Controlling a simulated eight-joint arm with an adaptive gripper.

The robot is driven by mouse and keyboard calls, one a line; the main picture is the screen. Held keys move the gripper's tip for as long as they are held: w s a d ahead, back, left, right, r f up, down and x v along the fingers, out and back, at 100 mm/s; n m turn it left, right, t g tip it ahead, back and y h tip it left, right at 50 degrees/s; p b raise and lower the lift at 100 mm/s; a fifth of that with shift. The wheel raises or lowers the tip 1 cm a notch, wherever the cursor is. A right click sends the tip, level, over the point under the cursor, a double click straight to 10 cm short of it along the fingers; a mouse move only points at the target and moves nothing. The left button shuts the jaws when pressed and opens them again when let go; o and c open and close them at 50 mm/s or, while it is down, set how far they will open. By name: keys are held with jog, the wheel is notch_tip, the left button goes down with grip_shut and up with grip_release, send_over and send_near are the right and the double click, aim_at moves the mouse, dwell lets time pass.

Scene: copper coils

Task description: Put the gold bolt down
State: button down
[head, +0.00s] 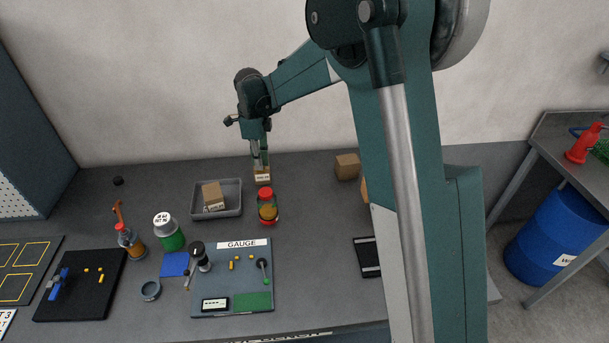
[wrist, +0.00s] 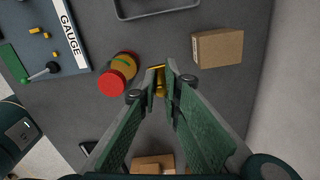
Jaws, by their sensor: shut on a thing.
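My gripper (wrist: 159,78) is shut on the gold bolt (wrist: 157,84), a small yellow piece between the fingertips in the wrist view. In the head view my gripper (head: 260,165) points down over the back of the grey bench (head: 310,220), in front of the wall. The bolt cannot be made out there. How far the bolt is above the bench is not clear. A cardboard box (wrist: 217,46) lies to the right of the fingertips in the wrist view, and a red-lidded jar (wrist: 119,73) to the left, both apart from them.
A grey tray (head: 233,212) holding a box stands left of my gripper. The gauge board (head: 215,292) bears small yellow pieces, a green pad and a lever. A green jar (head: 170,234), a bottle (head: 131,243) and a black board (head: 72,306) stand farther left.

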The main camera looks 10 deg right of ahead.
jog(key=w+d+m, duration=0.1)
jog(key=w+d, duration=1.2)
jog(key=d, duration=0.4)
jog(key=shift+s+d+f+p, duration=0.1)
jog(key=shift+d+f+p, duration=0.05)
jog(key=shift+f, duration=1.2)
jog(key=shift+s+d+f+p, duration=0.1)
jog(key=shift+d+f+p, duration=0.05)
jog(key=shift+f, duration=1.15)
jog(key=shift+f, duration=3.1)
jog(key=shift+f, duration=1.9)
jog(key=shift+f+b, duration=0.1)
jog(key=shift+b, duration=0.2)
